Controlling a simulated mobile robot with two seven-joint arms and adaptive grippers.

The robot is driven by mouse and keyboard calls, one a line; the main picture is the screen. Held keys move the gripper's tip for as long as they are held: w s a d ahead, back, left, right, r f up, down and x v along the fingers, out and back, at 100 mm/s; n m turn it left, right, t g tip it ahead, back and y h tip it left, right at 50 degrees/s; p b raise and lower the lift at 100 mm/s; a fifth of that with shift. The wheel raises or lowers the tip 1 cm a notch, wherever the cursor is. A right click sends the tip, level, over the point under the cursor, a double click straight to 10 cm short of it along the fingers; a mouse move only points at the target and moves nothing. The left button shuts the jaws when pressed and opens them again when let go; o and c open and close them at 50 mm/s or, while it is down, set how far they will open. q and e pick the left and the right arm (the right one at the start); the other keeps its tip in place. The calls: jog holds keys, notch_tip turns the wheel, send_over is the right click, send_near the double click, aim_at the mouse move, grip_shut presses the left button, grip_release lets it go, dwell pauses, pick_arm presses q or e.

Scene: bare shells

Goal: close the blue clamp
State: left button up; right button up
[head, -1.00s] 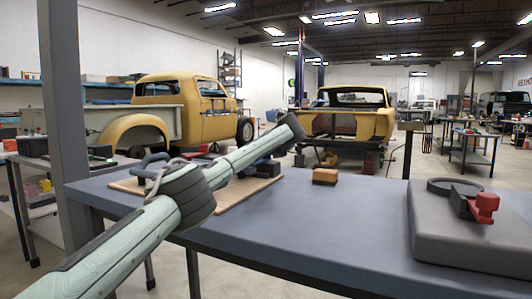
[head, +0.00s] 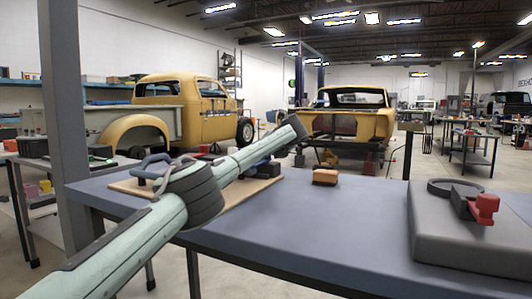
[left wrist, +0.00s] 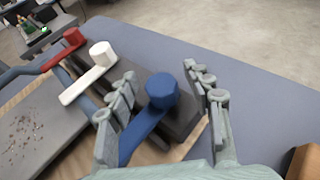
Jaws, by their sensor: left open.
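The blue clamp (left wrist: 160,90) shows in the left wrist view as a blue lever with a thick faceted knob, slanting over a dark base. My left gripper (left wrist: 160,72) is open, with its fingers on either side of the blue knob. I cannot tell whether they touch it. A white-handled clamp (left wrist: 92,73) and a red-handled clamp (left wrist: 65,47) stand in a row to its left. In the head view my left arm reaches over the wooden board (head: 240,200). It hides much of the clamps, and its fingers cannot be made out. My right gripper is not in view.
An orange-brown block (head: 325,176) lies on the blue-grey table (head: 300,230), right of the board. A grey slab (head: 465,250) with a red-knobbed fixture (head: 484,208) and a dark ring is at the right. The table between is clear. A grey post (head: 62,110) stands at the left.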

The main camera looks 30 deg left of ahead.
pick_arm(q)
jog(key=shift+d, duration=0.1)
jog(key=v, duration=1.2)
